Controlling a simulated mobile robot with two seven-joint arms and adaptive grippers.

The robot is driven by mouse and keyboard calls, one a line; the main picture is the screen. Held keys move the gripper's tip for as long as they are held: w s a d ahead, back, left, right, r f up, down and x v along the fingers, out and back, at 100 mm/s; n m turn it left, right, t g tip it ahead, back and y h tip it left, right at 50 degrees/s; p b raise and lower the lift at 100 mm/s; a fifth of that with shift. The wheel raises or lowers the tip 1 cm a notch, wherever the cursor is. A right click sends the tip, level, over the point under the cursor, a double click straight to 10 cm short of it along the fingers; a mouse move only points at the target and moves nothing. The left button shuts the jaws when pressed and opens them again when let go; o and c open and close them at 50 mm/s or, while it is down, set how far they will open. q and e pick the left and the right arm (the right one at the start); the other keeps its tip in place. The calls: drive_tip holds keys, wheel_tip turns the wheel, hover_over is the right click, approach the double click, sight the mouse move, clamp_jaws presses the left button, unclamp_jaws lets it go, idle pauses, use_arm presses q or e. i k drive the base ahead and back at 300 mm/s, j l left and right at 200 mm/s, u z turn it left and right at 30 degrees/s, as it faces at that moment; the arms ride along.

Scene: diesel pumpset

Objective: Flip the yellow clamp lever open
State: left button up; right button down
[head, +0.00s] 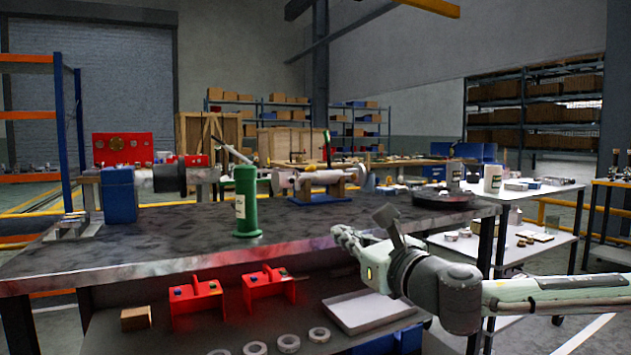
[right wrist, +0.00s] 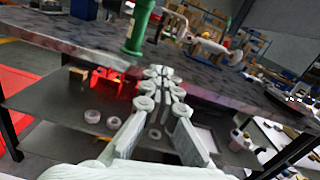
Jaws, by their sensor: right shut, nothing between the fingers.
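I cannot clearly pick out a yellow clamp lever in either view. On the grey workbench (head: 160,250), a pale cylindrical part (head: 322,177) lies in a holder with a blue base (head: 322,199). The pale part also shows at the top of the right wrist view (right wrist: 208,47). My right gripper (head: 341,236) is shut and empty at the bench's front edge, apart from the holder; its fingers meet in the right wrist view (right wrist: 156,72). My left gripper is not in view.
A green bottle-like cylinder (head: 246,202) stands left of the holder. A blue block (head: 118,195) with a shaft is farther left. A dark round plate (head: 442,200) lies at the bench's right end. Red brackets (head: 268,288), rings and a tray (head: 368,311) are on the shelf below.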

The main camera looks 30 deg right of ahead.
sight(313, 168)
drive_tip(key=i+l, duration=1.35)
drive_tip(key=i, duration=0.15)
